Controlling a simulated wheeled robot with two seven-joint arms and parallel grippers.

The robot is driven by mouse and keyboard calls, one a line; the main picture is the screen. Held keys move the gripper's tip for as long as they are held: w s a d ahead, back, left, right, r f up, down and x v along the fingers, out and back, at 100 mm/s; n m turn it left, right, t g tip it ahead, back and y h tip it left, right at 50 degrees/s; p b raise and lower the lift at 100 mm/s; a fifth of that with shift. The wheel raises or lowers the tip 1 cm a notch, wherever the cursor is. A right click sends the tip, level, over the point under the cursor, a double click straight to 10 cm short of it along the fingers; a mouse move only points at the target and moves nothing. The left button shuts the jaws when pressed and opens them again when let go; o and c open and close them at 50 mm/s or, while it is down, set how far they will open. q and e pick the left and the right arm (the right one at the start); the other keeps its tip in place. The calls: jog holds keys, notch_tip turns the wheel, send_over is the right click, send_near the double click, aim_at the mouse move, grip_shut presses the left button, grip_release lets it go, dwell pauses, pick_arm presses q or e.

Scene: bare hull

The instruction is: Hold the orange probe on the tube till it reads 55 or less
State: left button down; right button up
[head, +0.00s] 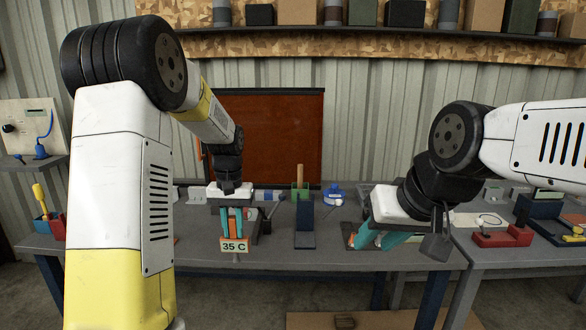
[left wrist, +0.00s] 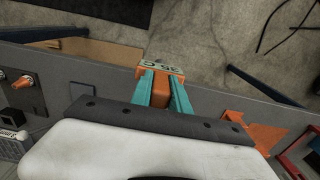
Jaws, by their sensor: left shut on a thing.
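The orange probe (head: 235,228) is held between the teal fingers of my left gripper (head: 234,232), over the front part of the grey bench. Its readout shows 35 C in the head view. In the left wrist view the probe (left wrist: 160,92) sits between both fingers (left wrist: 161,90), with its readout at the far end near the bench's front edge. I cannot tell whether the probe touches anything. I cannot clearly pick out the tube; a grey and blue cylinder (head: 266,195) lies at the back of the bench. My right gripper (head: 374,240) seems open and empty, over the bench's right part.
A dark blue stand (head: 305,225) and a green block with a wooden handle (head: 300,192) stand mid-bench. A blue and white item (head: 333,196) is behind. A red holder (head: 502,237) stands on the right bench. Some bare bench lies between my grippers.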

pick_arm(q)
jog(key=s+f, duration=0.2)
jog(key=f, duration=0.5)
jog(key=s+f, duration=0.2)
jog(key=f, duration=0.5)
jog(key=shift+s+d, duration=0.25)
jog(key=shift+s, duration=0.15)
